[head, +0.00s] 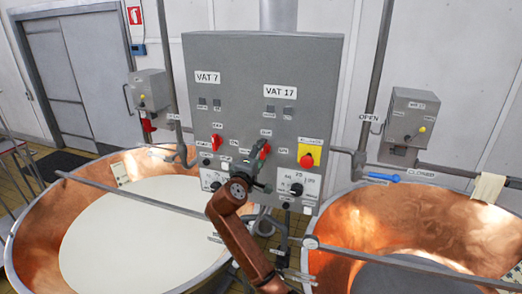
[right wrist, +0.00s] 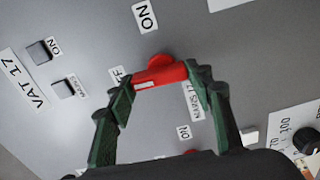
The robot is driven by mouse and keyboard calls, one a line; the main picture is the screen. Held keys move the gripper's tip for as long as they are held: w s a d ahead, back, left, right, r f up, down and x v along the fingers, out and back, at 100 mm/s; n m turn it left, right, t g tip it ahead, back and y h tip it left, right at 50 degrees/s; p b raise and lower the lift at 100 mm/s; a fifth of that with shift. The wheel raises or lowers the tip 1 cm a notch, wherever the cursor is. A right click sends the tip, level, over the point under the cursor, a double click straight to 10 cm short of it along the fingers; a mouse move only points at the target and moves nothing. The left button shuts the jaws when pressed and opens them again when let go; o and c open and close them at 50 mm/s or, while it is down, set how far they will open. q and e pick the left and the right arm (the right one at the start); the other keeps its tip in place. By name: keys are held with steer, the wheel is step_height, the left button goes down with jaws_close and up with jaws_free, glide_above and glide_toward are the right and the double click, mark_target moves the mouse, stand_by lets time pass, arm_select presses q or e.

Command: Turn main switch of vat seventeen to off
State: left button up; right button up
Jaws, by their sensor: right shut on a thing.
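The main switch of vat seventeen is a red rotary handle (right wrist: 165,74) under the VAT 17 label (head: 280,92) on the grey control box (head: 240,70). It also shows in the head view (head: 264,147), partly covered by my right gripper (head: 260,165). In the right wrist view, my right gripper (right wrist: 161,85) has its two dark green fingers closed on opposite ends of the handle. A label ending in "FF" lies by the left finger, and a MAINS 17 label lies by the right finger. I cannot tell which position the handle points to. My left gripper is out of view.
The similar red switch of vat 7 (head: 214,142) is close on the left. A red emergency button on a yellow plate (head: 309,157) and a black knob (head: 296,189) are close on the right. Copper vats (head: 35,235) (head: 420,225) and pipes flank the box below.

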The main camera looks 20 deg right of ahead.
steer(key=shift+a+n, duration=0.1)
steer(key=shift+n, duration=0.3)
steer(key=o, duration=1.2)
steer(key=shift+c, duration=0.2)
steer(key=v, duration=1.2)
steer(key=shift+w+f, duration=0.1)
